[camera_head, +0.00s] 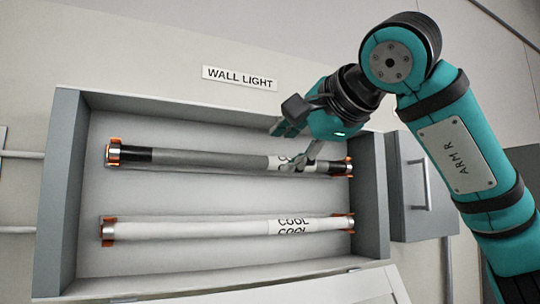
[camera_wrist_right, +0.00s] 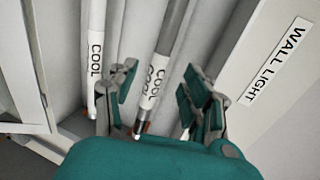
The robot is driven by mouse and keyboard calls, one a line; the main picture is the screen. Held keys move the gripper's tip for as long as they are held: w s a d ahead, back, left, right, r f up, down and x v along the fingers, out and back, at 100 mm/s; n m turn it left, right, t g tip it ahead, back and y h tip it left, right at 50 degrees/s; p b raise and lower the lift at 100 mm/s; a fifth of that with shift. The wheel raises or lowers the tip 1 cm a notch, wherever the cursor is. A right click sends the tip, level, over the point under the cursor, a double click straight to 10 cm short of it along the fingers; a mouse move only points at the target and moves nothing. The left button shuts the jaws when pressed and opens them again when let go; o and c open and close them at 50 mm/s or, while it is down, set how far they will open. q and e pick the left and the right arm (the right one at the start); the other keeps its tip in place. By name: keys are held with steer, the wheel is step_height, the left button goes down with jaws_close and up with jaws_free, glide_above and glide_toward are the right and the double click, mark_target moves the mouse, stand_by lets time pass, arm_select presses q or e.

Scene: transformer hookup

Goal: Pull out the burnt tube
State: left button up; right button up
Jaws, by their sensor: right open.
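The burnt tube (camera_head: 210,161) is grey with blackened ends and lies in the upper orange clips of the wall light box. Its printed label band is near its right end. A clean white tube (camera_head: 190,230) sits in the lower clips. My right gripper (camera_head: 293,147) is open at the burnt tube's label. In the right wrist view its open fingers (camera_wrist_right: 159,95) stand on either side of the burnt tube (camera_wrist_right: 169,42), with gaps visible. The white tube (camera_wrist_right: 95,50) lies outside the fingers, to the left. Whether the fingers touch the tube cannot be told. My left gripper is not in view.
The grey box (camera_head: 60,190) has raised side walls around both tubes. A "WALL LIGHT" sign (camera_head: 240,78) is above it. A grey switch box (camera_head: 420,185) with a handle is at the right. A pale panel (camera_head: 330,290) hangs below the box.

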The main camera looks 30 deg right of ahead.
mark_target(273, 159)
steer(key=p+x, duration=0.1)
steer(key=x, duration=0.2)
steer(key=shift+w+r, duration=0.1)
steer(key=shift+w, duration=0.15)
steer(key=p+x, duration=0.1)
steer(key=x, duration=0.2)
steer(key=shift+w+d, duration=0.1)
steer(key=shift+w, duration=0.1)
steer(key=shift+w+f+p, duration=0.3)
steer(key=shift+w+p, duration=0.05)
steer(key=shift+w, duration=0.2)
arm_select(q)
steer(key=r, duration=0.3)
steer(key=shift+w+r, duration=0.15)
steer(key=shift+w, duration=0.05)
arm_select(e)
steer(key=shift+s, duration=0.1)
jaws_close()
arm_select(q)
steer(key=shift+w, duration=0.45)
arm_select(e)
steer(key=shift+w+f, duration=0.1)
steer(key=shift+w, duration=0.15)
steer(key=shift+s, duration=0.1)
